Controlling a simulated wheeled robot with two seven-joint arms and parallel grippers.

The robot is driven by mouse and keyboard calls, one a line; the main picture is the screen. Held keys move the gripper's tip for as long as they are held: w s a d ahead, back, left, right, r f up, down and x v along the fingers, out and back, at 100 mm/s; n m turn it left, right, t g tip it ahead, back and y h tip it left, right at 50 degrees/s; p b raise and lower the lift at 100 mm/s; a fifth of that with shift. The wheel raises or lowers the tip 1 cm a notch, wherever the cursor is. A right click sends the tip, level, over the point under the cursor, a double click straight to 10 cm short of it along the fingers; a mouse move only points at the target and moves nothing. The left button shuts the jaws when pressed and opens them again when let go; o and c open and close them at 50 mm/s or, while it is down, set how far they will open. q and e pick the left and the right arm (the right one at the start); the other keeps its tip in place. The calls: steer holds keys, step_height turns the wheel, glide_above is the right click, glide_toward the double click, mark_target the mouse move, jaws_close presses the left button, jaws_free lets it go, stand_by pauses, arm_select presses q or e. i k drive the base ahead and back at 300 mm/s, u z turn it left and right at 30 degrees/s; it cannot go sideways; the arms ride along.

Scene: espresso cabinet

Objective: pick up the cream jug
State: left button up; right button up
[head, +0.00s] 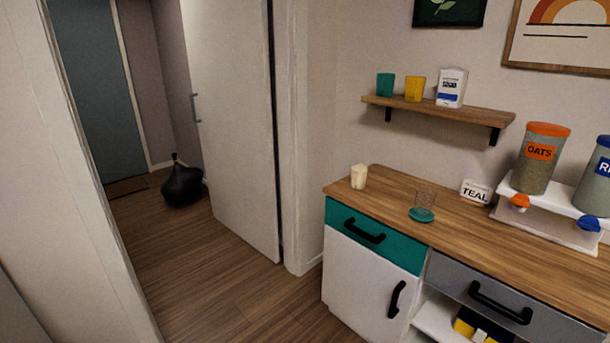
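A small cream-coloured jug (358,177) stands upright on the wooden counter (390,190), near its left back corner. Nothing touches it and its whole front side shows. Neither of my grippers is in view.
An oats dispenser (540,158) stands at the right. A shelf (440,109) hangs above. A teal drawer (372,238) is shut below the jug. An open doorway lies left.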

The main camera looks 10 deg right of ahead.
mark_target(358, 173)
steer(key=u, duration=0.5)
steer(key=i, duration=1.25)
steer(key=z, duration=0.45)
